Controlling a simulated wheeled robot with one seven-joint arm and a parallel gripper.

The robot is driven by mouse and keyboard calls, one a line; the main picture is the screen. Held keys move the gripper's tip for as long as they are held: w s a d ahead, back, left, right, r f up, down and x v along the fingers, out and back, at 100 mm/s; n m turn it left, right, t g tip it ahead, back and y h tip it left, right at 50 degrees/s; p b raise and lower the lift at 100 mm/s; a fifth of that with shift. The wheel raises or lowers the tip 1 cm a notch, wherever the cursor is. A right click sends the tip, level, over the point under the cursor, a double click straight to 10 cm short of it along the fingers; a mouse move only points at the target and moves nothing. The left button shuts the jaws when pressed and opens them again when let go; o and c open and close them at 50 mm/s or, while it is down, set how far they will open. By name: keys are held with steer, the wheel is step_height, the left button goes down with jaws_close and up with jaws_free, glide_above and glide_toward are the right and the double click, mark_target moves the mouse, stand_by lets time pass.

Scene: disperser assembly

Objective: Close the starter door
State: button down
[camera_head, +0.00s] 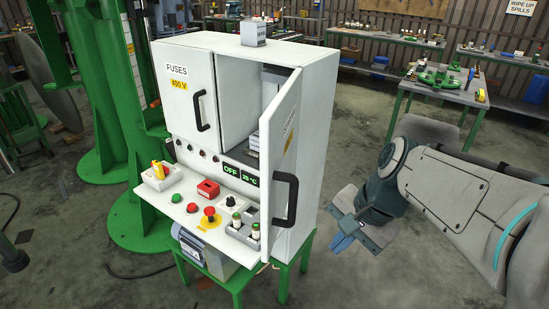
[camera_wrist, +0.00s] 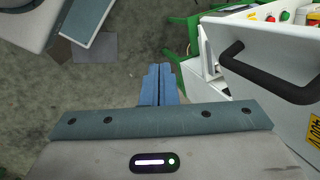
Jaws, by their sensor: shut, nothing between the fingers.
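The white control cabinet (camera_head: 225,52) stands at the centre of the head view. Its right door (camera_head: 277,140), the one not marked FUSES, stands open and swung out toward the viewer, with a black handle (camera_head: 288,197). In the wrist view the door (camera_wrist: 268,84) and its black handle (camera_wrist: 265,72) show at upper right. The left door (camera_head: 186,83), labelled FUSES 400 V, is shut. My gripper (camera_head: 341,243) is to the right of the open door, apart from it. Its blue fingers (camera_wrist: 158,84) are together and empty, left of the handle in the wrist view.
A sloping panel with buttons (camera_head: 190,204) juts out below the doors. A green stand (camera_head: 237,282) carries the cabinet. A green column (camera_head: 95,90) stands at left. A workbench (camera_head: 446,92) stands at the back right.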

steer(key=w+r+m+t+y+p, duration=0.1)
steer(key=w+r+m+y+p, duration=0.35)
steer(key=r+m, duration=0.75)
glide_toward(270, 193)
step_height(270, 193, down, 5)
steer(key=a, duration=0.2)
steer(key=shift+w+a+r+y, duration=0.15)
steer(key=shift+w+a+y, duration=0.3)
steer(key=shift+w+a, duration=0.3)
